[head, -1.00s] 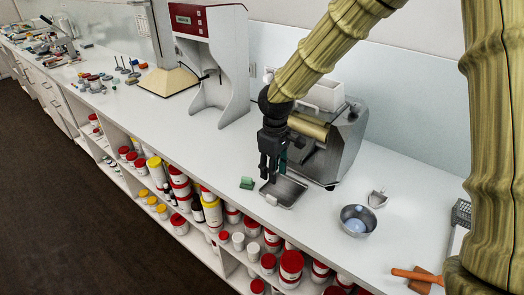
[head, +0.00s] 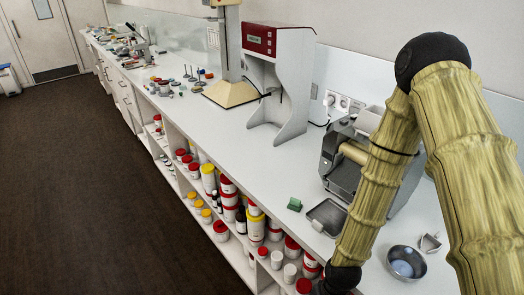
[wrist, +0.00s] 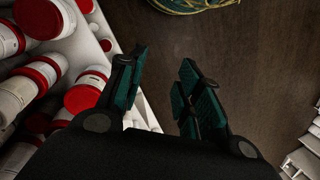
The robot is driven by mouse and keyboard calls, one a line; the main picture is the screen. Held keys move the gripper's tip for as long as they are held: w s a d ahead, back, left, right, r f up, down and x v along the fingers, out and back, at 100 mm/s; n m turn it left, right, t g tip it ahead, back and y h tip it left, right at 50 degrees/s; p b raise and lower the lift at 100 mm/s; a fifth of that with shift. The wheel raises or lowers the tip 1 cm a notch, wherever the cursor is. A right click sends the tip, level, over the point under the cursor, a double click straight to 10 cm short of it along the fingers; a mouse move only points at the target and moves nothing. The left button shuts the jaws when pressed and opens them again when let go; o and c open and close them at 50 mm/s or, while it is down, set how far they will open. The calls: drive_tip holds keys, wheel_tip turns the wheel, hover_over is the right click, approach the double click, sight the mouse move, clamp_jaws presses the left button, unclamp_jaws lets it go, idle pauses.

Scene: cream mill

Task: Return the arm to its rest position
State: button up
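My arm is folded, and its lower link hangs down in front of the counter at the right of the head view. My gripper (wrist: 160,75) shows in the wrist view with its two dark, green-padded fingers apart and nothing between them. It points down at the brown floor, beside the shelf of jars. In the head view the gripper is mostly cut off by the bottom edge, below the black wrist joint.
Red-lidded jars (wrist: 85,98) fill the shelf close by the gripper. The dark floor (head: 90,200) is clear at left.

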drive_tip(key=s+d+f+h+b, duration=0.1)
drive_tip(key=s+d+f, duration=0.2)
drive_tip(key=s+f, duration=0.2)
drive_tip(key=s+d+f+m+t+h+b, duration=0.1)
drive_tip(key=s+d+f, duration=0.2)
drive_tip(key=s+f, duration=0.2)
drive_tip(key=shift+s+d+f, duration=0.15)
drive_tip(key=shift+s+d, duration=0.1)
drive_tip(key=shift+s, duration=0.8)
